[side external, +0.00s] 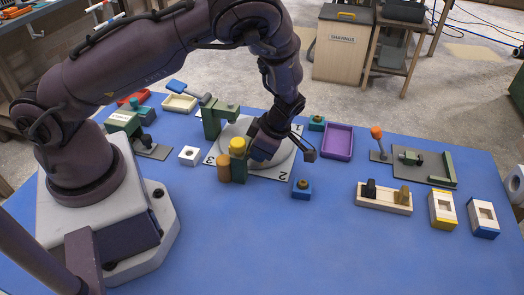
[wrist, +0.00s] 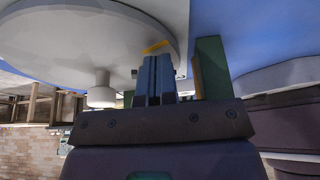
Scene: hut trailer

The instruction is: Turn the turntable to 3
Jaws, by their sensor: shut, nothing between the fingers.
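The turntable is a pale round disc (side external: 287,158) on a light square plate with the numbers 1, 2 and 3 at its corners. The 3 is at the left corner, the 2 at the front, the 1 at the back right. In the wrist view the gripper (wrist: 154,78) is shut and empty beside the disc (wrist: 85,30). A white knob (wrist: 101,90) on the disc stands left of the fingers, apart from them. A yellow patch (wrist: 155,47) shows near the fingertips. Exact contact is unclear.
A green bracket (side external: 213,120) rises behind left. A blue block (side external: 301,189) and purple tray (side external: 338,141) are to the right. The front of the blue table (side external: 270,250) is clear.

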